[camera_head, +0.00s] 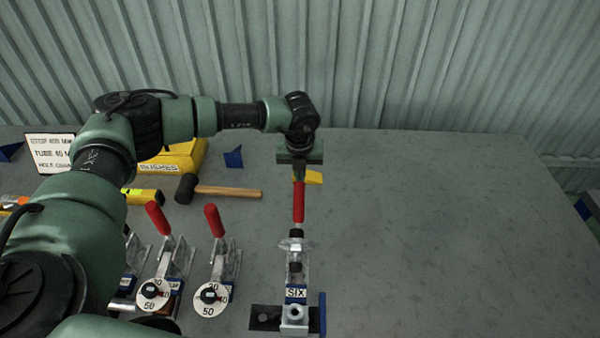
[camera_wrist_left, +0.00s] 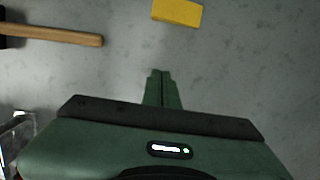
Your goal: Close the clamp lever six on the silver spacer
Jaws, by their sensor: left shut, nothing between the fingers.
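Clamp six (camera_head: 296,262) stands at the front middle of the bench, with a blue "SIX" label (camera_head: 297,292). Its red-handled lever (camera_head: 298,203) points away from me toward the wall. A silver spacer (camera_head: 294,313) seems to sit at the near end of this clamp, over a dark plate; the exact contact is unclear. My left gripper (camera_head: 299,176) is just beyond the red handle's far end, fingers shut and empty; I cannot tell whether it touches the handle. In the left wrist view the closed fingers (camera_wrist_left: 161,76) show over bare bench, without the lever. My right gripper is out of view.
Two other red-handled clamps (camera_head: 160,265) (camera_head: 217,265) stand left of clamp six. A mallet (camera_head: 225,191), a yellow box (camera_head: 185,157), a blue piece (camera_head: 233,157) and a yellow block (camera_head: 314,177) lie behind. The bench (camera_head: 440,230) is clear on the right.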

